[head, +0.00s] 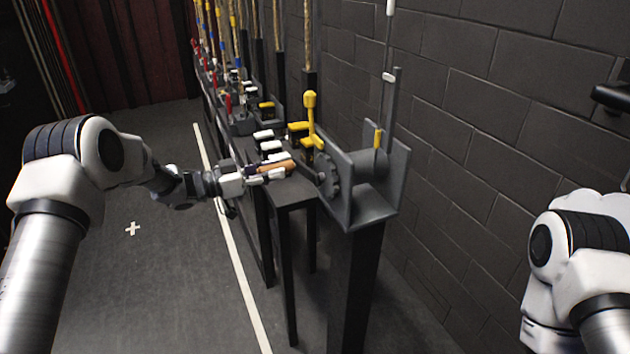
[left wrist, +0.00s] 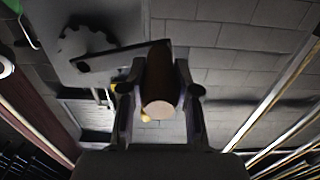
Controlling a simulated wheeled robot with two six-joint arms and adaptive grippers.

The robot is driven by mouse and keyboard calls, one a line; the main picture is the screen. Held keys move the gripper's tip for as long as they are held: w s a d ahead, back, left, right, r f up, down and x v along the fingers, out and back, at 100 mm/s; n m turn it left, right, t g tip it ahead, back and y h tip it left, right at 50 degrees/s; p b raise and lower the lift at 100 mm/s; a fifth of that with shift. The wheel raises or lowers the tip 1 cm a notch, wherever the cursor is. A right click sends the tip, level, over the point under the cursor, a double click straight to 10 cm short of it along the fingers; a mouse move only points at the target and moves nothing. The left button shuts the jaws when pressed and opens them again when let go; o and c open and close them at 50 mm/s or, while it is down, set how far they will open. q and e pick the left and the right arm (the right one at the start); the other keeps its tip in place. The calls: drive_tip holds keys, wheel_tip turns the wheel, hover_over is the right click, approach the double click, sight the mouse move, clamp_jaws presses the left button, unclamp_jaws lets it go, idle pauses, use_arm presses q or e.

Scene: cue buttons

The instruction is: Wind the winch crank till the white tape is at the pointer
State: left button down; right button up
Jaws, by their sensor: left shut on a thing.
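The grey winch (head: 372,187) stands on a dark post right of centre in the head view. Its toothed wheel (head: 329,176) faces left and also shows in the left wrist view (left wrist: 82,42). My left gripper (head: 277,170) is shut on the crank's wooden handle (left wrist: 158,85), which points left from the wheel. The crank arm (left wrist: 105,58) runs from the wheel to the handle. A thin line rises from the winch with a white tape (head: 388,77) on it. The yellow pointer (head: 377,138) is well below that tape. My right gripper is out of the picture.
A row of rope locks with yellow, white and red parts (head: 300,130) runs back beyond the winch. A dark block wall (head: 480,130) stands close behind it. The floor (head: 150,280) at left is clear, with a white line (head: 235,255).

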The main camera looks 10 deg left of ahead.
use_arm(q)
drive_tip(key=shift+w+a+r, duration=0.1)
drive_tip(key=shift+w+a, duration=0.05)
drive_tip(key=shift+a, duration=0.05)
wheel_tip(320, 180, up, 6)
drive_tip(key=p, duration=0.4)
drive_tip(key=shift+f, duration=0.25)
drive_tip(key=shift+r, duration=0.1)
drive_tip(key=r+p, duration=0.1)
drive_tip(key=s+r+p, duration=0.1)
drive_tip(key=p, duration=0.1)
drive_tip(key=d+r+p, duration=0.1)
drive_tip(key=r, duration=0.1)
drive_tip(key=shift+s, duration=0.2)
drive_tip(key=shift+s+d, duration=0.2)
